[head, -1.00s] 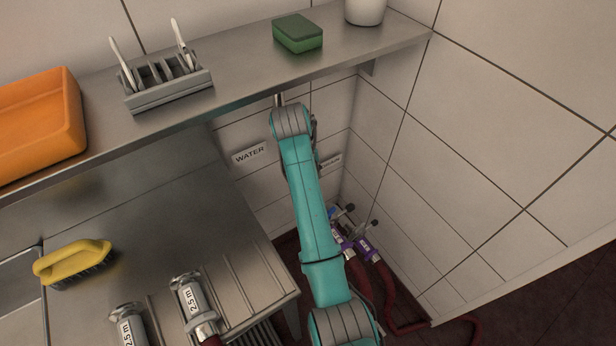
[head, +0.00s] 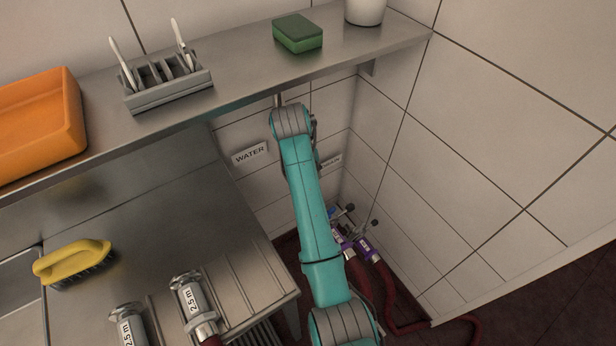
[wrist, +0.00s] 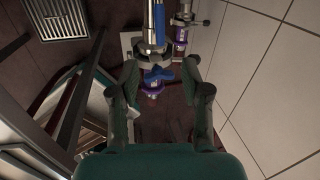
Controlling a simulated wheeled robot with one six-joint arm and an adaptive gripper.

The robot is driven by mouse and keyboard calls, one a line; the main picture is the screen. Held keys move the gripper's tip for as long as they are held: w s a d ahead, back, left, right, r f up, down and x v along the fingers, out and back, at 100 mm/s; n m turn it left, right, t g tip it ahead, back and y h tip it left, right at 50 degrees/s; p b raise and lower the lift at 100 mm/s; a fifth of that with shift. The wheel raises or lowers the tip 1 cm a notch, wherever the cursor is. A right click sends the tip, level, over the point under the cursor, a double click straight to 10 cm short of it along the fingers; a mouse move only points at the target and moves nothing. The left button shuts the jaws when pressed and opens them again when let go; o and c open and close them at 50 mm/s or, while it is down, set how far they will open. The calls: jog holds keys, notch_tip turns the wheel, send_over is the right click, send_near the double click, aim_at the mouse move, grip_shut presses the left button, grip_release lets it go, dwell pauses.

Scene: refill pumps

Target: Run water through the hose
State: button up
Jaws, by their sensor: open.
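Two purple-collared hose connections stand low in the corner. One shows in the head view (head: 366,247), with a dark red hose (head: 388,290) running from it along the floor. In the head view my arm hides the gripper. A WATER sign (head: 249,153) and a partly hidden second sign (head: 331,161) are on the back wall.
A shelf (head: 240,88) holds an orange tub (head: 40,125), a rack (head: 168,82) and a green sponge (head: 297,33). Two hose ends marked 2.5 m and a yellow brush (head: 72,261) lie on the steel counter (head: 160,225). Tiled wall closes the right side. A floor grate (wrist: 62,20) shows.

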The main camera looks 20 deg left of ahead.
jog(key=w+d+f+g+y, duration=0.2)
jog(key=d+y, duration=0.4)
jog(key=d, duration=0.1)
jog(key=shift+m, duration=0.3)
jog(key=x, duration=1.1)
jog(key=shift+w+a+r, duration=0.1)
jog(key=shift+w, duration=0.05)
jog(key=shift+c, duration=0.2)
grip_shut()
